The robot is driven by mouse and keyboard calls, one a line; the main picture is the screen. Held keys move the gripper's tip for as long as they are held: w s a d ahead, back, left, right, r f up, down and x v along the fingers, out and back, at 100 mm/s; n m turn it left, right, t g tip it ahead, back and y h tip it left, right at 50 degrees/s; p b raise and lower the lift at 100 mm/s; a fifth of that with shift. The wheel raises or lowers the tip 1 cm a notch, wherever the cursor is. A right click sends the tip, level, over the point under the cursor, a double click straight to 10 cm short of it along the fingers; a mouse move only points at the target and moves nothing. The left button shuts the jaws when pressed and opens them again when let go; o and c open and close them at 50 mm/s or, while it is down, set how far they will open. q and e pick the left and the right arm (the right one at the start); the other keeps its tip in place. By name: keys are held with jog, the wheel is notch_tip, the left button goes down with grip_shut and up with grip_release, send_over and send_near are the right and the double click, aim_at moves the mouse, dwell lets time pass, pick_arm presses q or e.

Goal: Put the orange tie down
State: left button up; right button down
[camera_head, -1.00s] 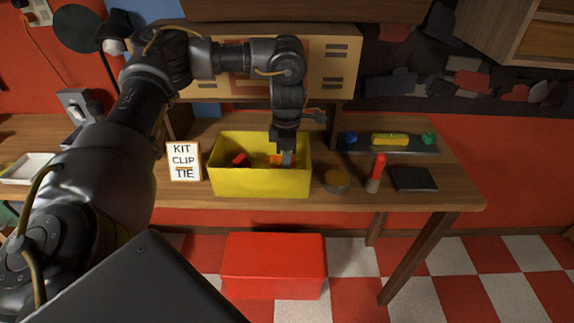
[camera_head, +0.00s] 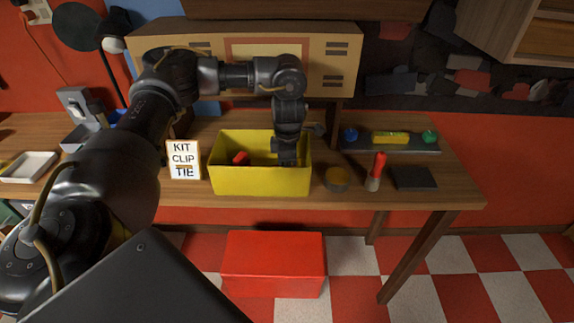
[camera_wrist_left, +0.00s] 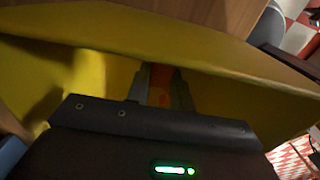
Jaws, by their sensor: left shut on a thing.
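My left gripper (camera_head: 285,162) reaches down into the yellow bin (camera_head: 260,181) at its right side. Its fingertips are hidden by the bin and the gripper body in the head view. In the left wrist view the fingers (camera_wrist_left: 160,88) are shut on the orange tie (camera_wrist_left: 160,82), inside the yellow walls (camera_wrist_left: 225,55). Whether the tie touches the bin floor cannot be told. A red piece (camera_head: 240,158) lies in the left part of the bin. My right gripper is not in view.
A sign reading KIT CLIP TIE (camera_head: 183,160) stands left of the bin. A tray (camera_head: 390,144) with coloured pieces lies behind.

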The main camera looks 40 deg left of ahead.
pick_arm(q)
jog(key=o, duration=0.9)
jog(key=shift+f, duration=0.1)
jog(key=shift+o, duration=0.2)
jog(key=shift+r, duration=0.25)
notch_tip(320, 180, up, 13)
jog(key=shift+p, duration=0.4)
jog(key=shift+f, duration=0.15)
